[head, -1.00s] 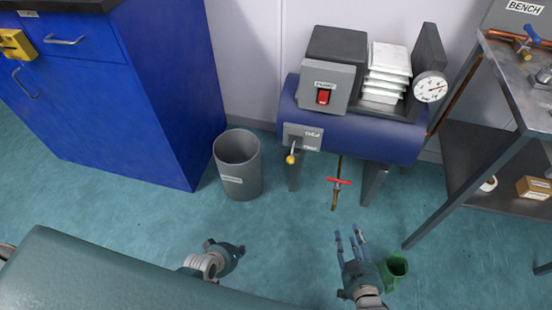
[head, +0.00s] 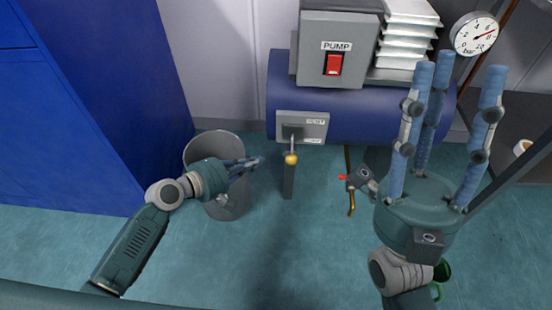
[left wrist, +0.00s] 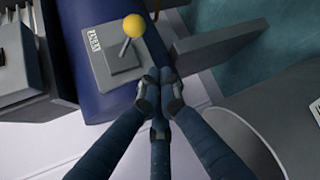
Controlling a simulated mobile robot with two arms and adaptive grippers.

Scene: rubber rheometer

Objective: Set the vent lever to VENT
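The vent lever (head: 291,158) has a yellow ball knob and sticks out and down from a grey plate (head: 302,126) on the blue tank. The plate's upper label appears to read VENT; its lower label is too small to read. The lever's knob also shows in the left wrist view (left wrist: 133,26), beyond my fingertips. My left gripper (head: 258,162) has its fingers drawn together, empty, left of the knob and apart from it. It also shows in the left wrist view (left wrist: 160,85). My right gripper (head: 450,78) is open and empty, fingers spread upward, at the right.
The blue tank (head: 390,122) carries a pump box with a red switch (head: 333,64), white stacked plates (head: 405,35) and a gauge (head: 474,34). A grey bin (head: 200,145) stands behind my left gripper. A red-handled valve (head: 342,177) hangs under the tank. Blue cabinet (head: 90,100) at left.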

